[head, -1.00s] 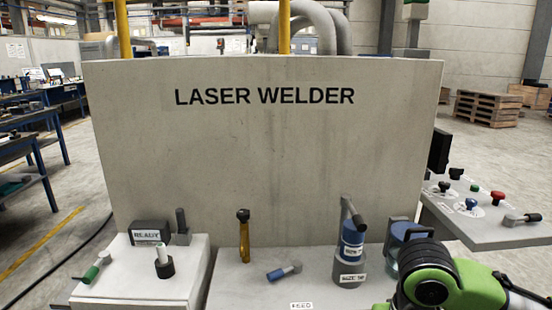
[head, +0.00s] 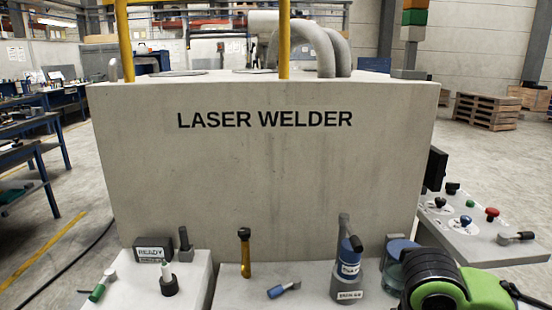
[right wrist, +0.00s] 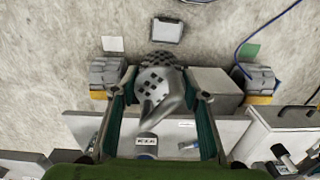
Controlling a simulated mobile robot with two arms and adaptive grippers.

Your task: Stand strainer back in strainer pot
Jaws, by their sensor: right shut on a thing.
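A grey piece with dark holes, apparently the strainer (right wrist: 155,83), is between the fingers of my right gripper (right wrist: 160,98) in the right wrist view. The gripper is shut on it; the exact contact is hard to make out. In the head view only my green right wrist shows at the lower right; the fingers are hidden. A dark grey pot with a white label (head: 347,287) stands on the bench, with blue and grey parts rising from it. It seems to be the strainer pot; its label also shows in the right wrist view (right wrist: 147,141). My left gripper is not in view.
A blue-topped jar (head: 401,248) stands close right of the pot, beside my wrist. A small blue-handled tool (head: 283,290) lies left of the pot, and a yellow-brown upright tool (head: 245,255) stands farther left. The laser welder wall (head: 265,185) rises behind.

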